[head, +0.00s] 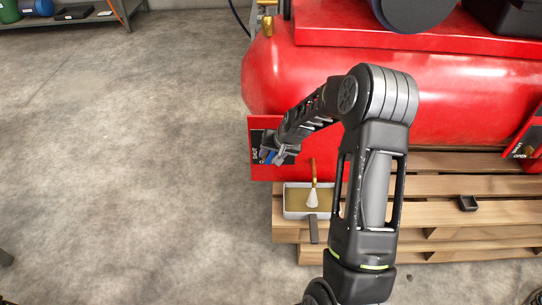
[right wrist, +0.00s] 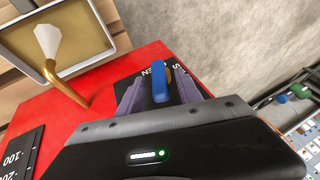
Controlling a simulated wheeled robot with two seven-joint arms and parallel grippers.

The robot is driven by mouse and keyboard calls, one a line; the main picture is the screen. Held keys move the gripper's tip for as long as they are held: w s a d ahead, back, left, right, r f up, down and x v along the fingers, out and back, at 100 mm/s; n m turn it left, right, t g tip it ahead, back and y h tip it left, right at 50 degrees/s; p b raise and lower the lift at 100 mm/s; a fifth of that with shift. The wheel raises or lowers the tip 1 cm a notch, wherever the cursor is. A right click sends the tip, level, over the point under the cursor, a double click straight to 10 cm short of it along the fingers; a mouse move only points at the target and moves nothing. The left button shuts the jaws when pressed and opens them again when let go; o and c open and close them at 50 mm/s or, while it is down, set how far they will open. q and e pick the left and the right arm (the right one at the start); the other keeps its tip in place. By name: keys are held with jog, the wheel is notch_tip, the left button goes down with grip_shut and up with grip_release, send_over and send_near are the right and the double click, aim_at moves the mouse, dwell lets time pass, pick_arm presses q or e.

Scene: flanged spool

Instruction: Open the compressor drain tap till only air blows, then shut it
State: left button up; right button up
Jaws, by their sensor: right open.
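The blue tap handle (right wrist: 160,84) stands in front of a black label on the red bracket (right wrist: 90,72) of the compressor. My right gripper (head: 275,157) is at this bracket in the head view. In the right wrist view its two fingers lie either side of the blue handle, open, with a gap showing. A brass drain pipe (head: 314,172) points down over a tray (head: 293,214). A whitish cone of discharge (head: 312,198) leaves its end above brownish liquid. The pipe (right wrist: 66,84) and the pale cone (right wrist: 47,40) also show in the right wrist view. My left gripper is out of view.
The red compressor tank (head: 290,80) sits on a wooden pallet (head: 435,187). A small black block (head: 467,203) lies on the pallet. A shelf (head: 75,16) stands at the back left. The concrete floor on the left is clear.

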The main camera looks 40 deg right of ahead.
jog(key=shift+w+f, duration=0.15)
jog(key=shift+f, duration=0.15)
jog(key=shift+c, duration=0.5)
grip_shut()
dwell(0.8)
